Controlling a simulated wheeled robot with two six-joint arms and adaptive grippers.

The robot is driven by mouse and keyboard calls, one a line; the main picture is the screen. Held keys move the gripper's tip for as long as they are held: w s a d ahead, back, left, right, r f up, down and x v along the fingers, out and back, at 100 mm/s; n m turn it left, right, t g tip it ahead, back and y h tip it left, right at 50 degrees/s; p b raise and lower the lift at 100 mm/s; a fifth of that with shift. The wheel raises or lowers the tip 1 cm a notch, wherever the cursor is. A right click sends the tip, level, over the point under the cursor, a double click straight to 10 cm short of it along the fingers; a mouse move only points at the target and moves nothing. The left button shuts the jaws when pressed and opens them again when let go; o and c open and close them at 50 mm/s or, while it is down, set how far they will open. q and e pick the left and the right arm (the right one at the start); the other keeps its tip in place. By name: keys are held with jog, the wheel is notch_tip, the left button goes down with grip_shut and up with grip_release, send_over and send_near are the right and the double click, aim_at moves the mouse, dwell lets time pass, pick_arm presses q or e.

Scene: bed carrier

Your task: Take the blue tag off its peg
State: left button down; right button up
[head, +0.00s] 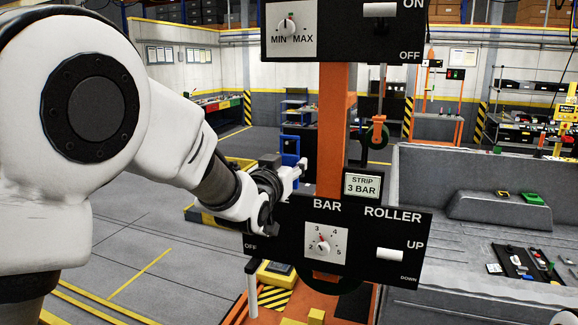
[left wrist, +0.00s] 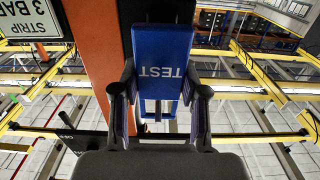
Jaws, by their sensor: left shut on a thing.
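The blue tag (left wrist: 160,52), with the word TEST upside down on it, stands between the two fingers of my left gripper (left wrist: 160,98) in the left wrist view. The fingers are shut on its sides. In the head view the tag (head: 289,145) is a small blue shape left of the orange post, with my left gripper (head: 297,172) at it. My right gripper is not in view.
The orange post (head: 333,130) stands close to the right of the tag. A black panel (head: 365,240) with a BAR knob and a ROLLER switch is just below my gripper. A STRIP 3 BAR sign (head: 362,186) sits above it. Open floor lies at the left.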

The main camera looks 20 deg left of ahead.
pick_arm(q)
jog(key=shift+s, duration=0.15)
jog(key=shift+s+a+r+b, duration=0.1)
jog(key=shift+s+r+b, duration=0.2)
jog(key=shift+s, duration=0.65)
jog(key=shift+s+d+r+b, duration=0.15)
jog(key=shift+s+r, duration=0.15)
jog(key=shift+s, duration=0.7)
jog(key=shift+s+a+r+b, duration=0.15)
jog(key=shift+s+r+b, duration=0.15)
jog(key=shift+s, duration=0.65)
